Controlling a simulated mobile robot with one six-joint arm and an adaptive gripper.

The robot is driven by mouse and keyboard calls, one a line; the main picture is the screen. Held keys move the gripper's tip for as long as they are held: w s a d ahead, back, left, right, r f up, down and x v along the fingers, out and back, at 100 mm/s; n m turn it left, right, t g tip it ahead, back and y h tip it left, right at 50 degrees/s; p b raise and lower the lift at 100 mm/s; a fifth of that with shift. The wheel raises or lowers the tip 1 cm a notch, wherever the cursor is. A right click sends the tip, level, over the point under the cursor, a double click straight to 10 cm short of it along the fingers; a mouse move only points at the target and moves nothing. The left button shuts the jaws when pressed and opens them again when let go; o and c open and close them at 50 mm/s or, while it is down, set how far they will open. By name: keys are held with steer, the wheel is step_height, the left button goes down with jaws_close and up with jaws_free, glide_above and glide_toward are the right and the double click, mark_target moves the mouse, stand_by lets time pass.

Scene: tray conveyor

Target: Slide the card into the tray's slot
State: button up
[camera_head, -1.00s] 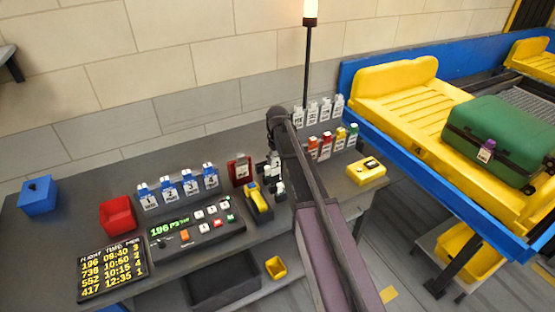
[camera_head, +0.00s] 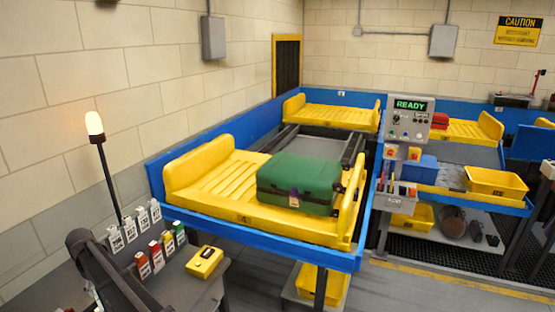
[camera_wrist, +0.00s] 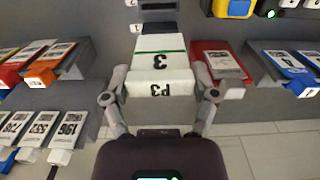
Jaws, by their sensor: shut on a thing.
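My gripper (camera_wrist: 160,97) shows in the wrist view, its fingers on either side of a white card (camera_wrist: 160,66) marked "3" and "P3" with a green line. It is shut on this card. The card's far end lies by a dark holder (camera_wrist: 157,14). In the head view my gripper and the card are out of sight. A yellow tray (camera_head: 205,180) on the blue-sided conveyor carries a green suitcase (camera_head: 300,181) with a purple tag. A small dark mark shows on the tray's front edge; I cannot tell whether it is the slot.
A red holder (camera_wrist: 222,61) stands right of the card, and rows of tags flank it in the wrist view. A yellow box (camera_head: 205,262) lies at the bench's right end. A lamp pole (camera_head: 106,175) rises behind. A post reading "READY" (camera_head: 408,120) stands right of the tray.

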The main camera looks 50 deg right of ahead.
step_height(320, 180, up, 14)
steer(key=w+a+p, duration=0.1)
steer(key=w+p, duration=0.1)
steer(key=p, duration=1)
steer(key=shift+f, duration=0.15)
steer(key=shift+a, duration=0.1)
